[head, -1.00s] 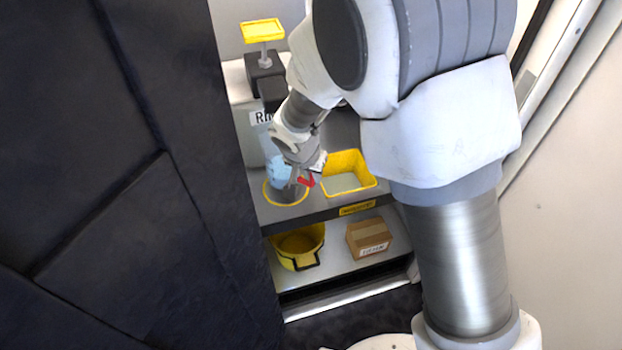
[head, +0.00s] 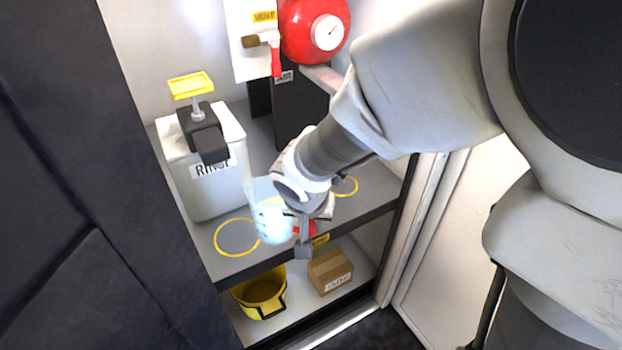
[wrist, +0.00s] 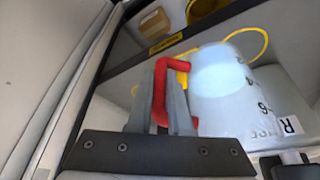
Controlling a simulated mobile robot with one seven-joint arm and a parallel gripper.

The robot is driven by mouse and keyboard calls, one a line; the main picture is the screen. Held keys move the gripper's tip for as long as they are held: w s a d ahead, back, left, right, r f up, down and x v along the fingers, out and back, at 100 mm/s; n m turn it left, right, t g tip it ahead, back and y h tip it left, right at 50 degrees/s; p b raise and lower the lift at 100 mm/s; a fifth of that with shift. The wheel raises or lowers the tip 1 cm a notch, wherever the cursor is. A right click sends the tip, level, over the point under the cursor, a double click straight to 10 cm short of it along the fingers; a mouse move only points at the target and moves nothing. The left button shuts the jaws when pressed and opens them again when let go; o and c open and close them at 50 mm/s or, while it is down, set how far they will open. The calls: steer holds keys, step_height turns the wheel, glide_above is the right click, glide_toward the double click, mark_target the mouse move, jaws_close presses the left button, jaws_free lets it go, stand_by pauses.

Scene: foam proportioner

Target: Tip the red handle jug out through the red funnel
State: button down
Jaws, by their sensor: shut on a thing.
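The red handle jug (head: 268,212) is a pale, translucent measuring jug with scale marks. My gripper (head: 304,238) is shut on its red handle (head: 308,230). The jug is left of the gripper, in front of the shelf and partly covered by my wrist. In the wrist view the red handle (wrist: 158,95) sits between the fingers, and the jug (wrist: 222,78) is just to the right. I cannot tell its exact tilt or height over the shelf. I cannot make out a red funnel in either view.
A yellow ring (head: 232,252) marks bare shelf. A red tank (head: 312,30) and valve panel (head: 250,40) are behind. Below are a yellow bucket (head: 262,292) and carton (head: 330,270).

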steer(key=s+r+b, duration=0.3)
steer(key=s+b, duration=0.3)
steer(key=s, duration=1.8)
steer(key=shift+s+r, duration=0.2)
steer(key=shift+s, duration=0.1)
